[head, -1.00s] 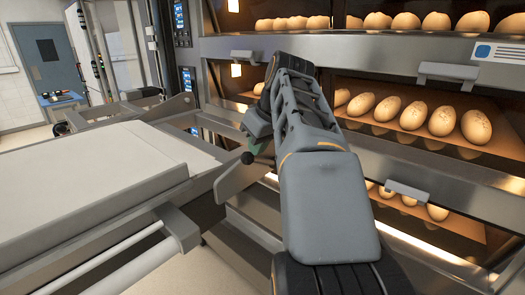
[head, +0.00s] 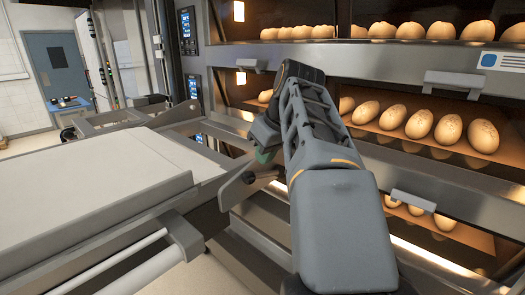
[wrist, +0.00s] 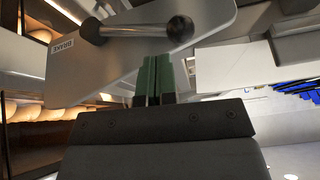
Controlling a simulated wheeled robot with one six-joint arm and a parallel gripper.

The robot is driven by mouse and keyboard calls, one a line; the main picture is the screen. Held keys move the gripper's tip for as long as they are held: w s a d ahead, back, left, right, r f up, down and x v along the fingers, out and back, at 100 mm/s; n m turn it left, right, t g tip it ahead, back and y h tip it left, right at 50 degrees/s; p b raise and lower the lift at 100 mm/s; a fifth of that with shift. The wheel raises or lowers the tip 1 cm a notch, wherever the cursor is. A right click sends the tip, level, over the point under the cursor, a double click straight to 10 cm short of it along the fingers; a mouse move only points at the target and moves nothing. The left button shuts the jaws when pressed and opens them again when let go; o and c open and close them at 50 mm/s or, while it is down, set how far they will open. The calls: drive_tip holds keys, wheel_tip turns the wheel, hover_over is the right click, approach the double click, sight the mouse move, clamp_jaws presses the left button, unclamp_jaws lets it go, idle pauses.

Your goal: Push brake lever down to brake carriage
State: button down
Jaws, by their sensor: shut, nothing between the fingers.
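The brake lever is a metal rod (wrist: 132,31) with a dark ball knob (wrist: 180,28), set on a grey plate marked "BRAKE" (wrist: 66,60) in the wrist view. In the head view the knob (head: 248,178) stands out to the left, beside the carriage's right end, with the rod about level. My gripper shows two green fingers (wrist: 155,78), closed together and empty. Their tips are close to the rod, near the knob; I cannot tell whether they touch it. In the head view my gripper (head: 265,155) is partly hidden by my arm, just above the knob.
The carriage (head: 100,190) with its pale flat top fills the left. The deck oven (head: 420,125), with several loaves on lit decks and protruding handles (head: 455,82), stands close on the right.

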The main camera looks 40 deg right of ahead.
drive_tip(key=v, duration=1)
drive_tip(key=shift+a+r, duration=0.2)
drive_tip(key=shift+a, duration=0.15)
drive_tip(key=shift+s, duration=0.15)
